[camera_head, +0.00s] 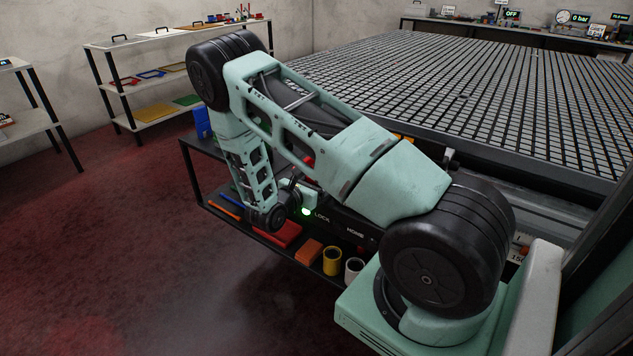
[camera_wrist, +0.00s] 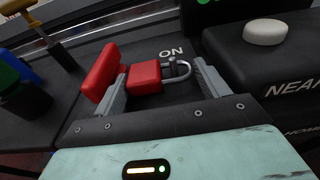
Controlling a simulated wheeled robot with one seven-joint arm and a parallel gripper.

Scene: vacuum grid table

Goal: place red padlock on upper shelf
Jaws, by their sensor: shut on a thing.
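The red padlock (camera_wrist: 146,78), with its metal shackle to the right, is between the two grey fingers of my gripper (camera_wrist: 163,88) in the wrist view. My gripper is shut on it. Another red block (camera_wrist: 102,72) stands at the left finger; I cannot tell whether it touches. Below them is a dark surface (camera_wrist: 150,52) marked "ON".
A black box marked "NEAR" with a white button (camera_wrist: 265,32) stands close to the right finger. Green and blue things (camera_wrist: 20,85) are at left. The lower black shelf holds a red box (camera_head: 284,235), an orange block (camera_head: 308,252), a yellow mug (camera_head: 332,260) and a white mug (camera_head: 354,269).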

